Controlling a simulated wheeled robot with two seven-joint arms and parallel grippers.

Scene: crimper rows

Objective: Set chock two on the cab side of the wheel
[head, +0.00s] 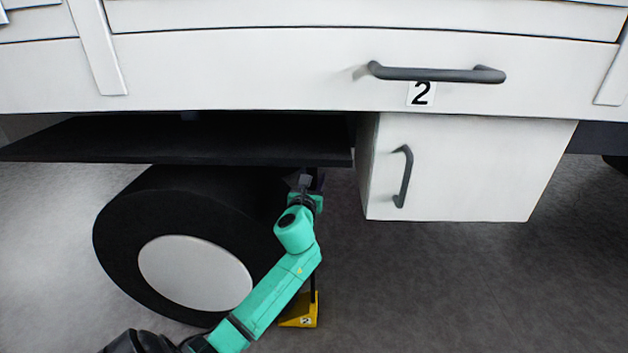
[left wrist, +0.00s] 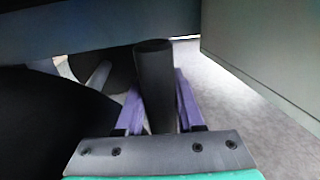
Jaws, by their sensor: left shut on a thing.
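The wheel (head: 130,225) is a black tyre with a pale hub, standing under the white vehicle body in the head view. Chock two (head: 302,316) is yellow, with a "2" label and a tall black handle (head: 313,283), low beside the right side of the wheel. My arm covers part of it; I cannot tell whether it touches the floor or the tyre. My left gripper (head: 305,183) is up beside the wheel's top right. In the left wrist view its purple fingers (left wrist: 158,88) are shut on the black handle (left wrist: 154,75). My right gripper is not in view.
A dark shelf (head: 180,140) overhangs the wheel. A white box with a handle (head: 460,170) hangs right of the gripper, close by. A drawer handle (head: 435,73) marked "2" is above. The grey floor (head: 450,285) at right is clear.

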